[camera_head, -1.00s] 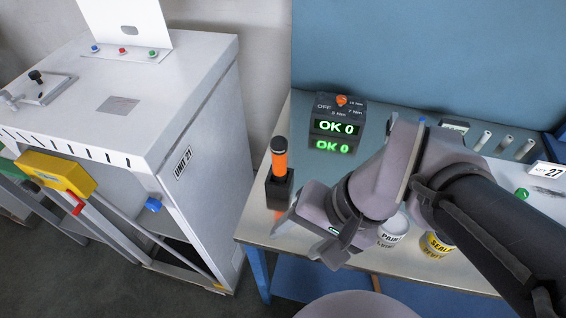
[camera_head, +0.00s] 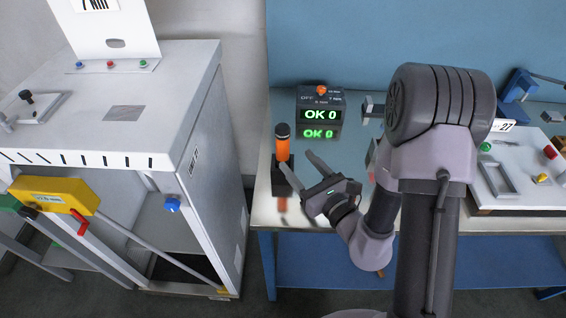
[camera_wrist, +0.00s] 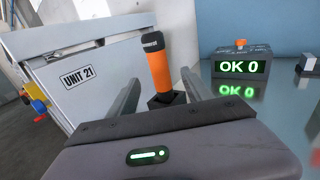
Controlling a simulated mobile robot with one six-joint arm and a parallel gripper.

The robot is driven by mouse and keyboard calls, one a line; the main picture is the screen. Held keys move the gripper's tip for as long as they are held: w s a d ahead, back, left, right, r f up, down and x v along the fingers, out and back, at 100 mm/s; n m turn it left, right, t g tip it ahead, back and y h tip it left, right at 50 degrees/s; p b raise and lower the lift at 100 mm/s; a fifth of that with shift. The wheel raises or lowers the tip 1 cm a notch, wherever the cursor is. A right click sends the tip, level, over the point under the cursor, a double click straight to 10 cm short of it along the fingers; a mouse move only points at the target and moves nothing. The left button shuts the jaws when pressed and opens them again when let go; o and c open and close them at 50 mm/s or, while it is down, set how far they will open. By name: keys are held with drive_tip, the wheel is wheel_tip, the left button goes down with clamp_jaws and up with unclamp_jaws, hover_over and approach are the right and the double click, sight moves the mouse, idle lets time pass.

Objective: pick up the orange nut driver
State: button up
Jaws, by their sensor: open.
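The orange nut driver (camera_head: 282,146) stands upright in a black holder (camera_head: 284,181) near the left end of the bench. It has an orange grip and a black top. My gripper (camera_head: 298,166) is open and empty, just right of the driver and its holder, with its fingers pointing toward it. In the wrist view the driver (camera_wrist: 160,68) shows beyond the palm, between the two spread fingers, with its black holder (camera_wrist: 166,99) at its base. The driver's lower end is hidden inside the holder.
A controller box (camera_head: 320,112) reading OK 0 stands behind the driver on the bench (camera_head: 350,135). A white cabinet (camera_head: 214,160) with a yellow handle block (camera_head: 48,194) is to the left. A white tray (camera_head: 525,170) with parts lies at the right.

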sight(277, 138)
drive_tip(key=b, duration=0.2)
drive_tip(key=w+f+b, duration=0.1)
drive_tip(key=b, duration=0.1)
drive_tip(key=shift+w+a, duration=0.15)
drive_tip(key=shift+a, duration=0.15)
drive_tip(key=x, duration=0.3)
drive_tip(key=b+x, duration=0.1)
drive_tip(key=x, duration=0.2)
drive_tip(key=r+b+x, duration=0.1)
drive_tip(key=x, duration=0.3)
drive_tip(key=shift+a, duration=0.1)
drive_tip(key=shift+r, duration=0.1)
clamp_jaws()
